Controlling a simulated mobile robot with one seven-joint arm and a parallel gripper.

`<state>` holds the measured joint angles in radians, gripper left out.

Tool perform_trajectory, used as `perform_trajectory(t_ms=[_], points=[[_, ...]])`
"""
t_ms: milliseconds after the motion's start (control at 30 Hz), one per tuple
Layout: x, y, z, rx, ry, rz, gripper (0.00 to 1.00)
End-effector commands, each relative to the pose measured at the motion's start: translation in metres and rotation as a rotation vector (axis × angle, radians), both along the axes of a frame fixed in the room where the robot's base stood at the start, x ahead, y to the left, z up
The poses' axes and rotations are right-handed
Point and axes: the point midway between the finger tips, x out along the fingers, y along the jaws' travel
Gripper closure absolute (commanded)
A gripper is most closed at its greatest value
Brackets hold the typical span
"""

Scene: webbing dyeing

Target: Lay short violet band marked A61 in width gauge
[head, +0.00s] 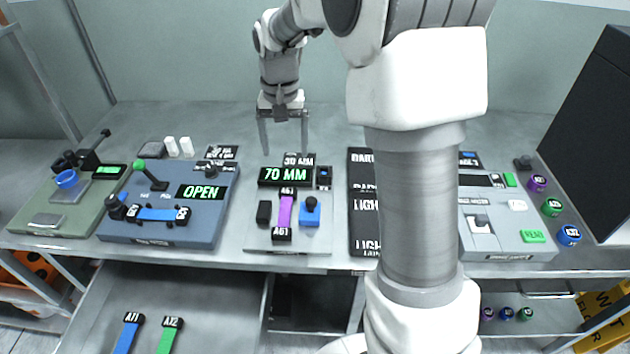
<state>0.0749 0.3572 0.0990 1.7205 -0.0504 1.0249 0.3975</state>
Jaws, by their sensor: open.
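The short violet band marked A61 (285,211) lies lengthwise on the grey width gauge (258,240), between a black block on its left and a blue block with a black knob (310,212) on its right. Its black end tags show, the near one reading A61. The gauge's display (285,176) reads 70 MM in green. My gripper (284,148) is open and empty, fingers pointing down, behind the display and apart from the band.
A blue-grey device (150,232) left of the gauge holds a blue band (160,214) and its sign reads OPEN. An open drawer (215,310) in front holds a blue band A71 (127,335) and a green band A72 (168,338). My arm hides part of the bench right of the gauge.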

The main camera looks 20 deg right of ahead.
Motion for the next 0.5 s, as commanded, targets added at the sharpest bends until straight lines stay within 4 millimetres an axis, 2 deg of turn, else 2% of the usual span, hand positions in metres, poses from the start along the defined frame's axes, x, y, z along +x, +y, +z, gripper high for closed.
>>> perform_trajectory(t_ms=[33,200,500], points=[[-0.01,0.0,0.015,-0.005,-0.024,0.014,0.14],[-0.048,0.0,0.051,-0.02,-0.093,0.073,0.14],[-0.122,0.0,0.094,-0.046,-0.216,0.17,0.14]])
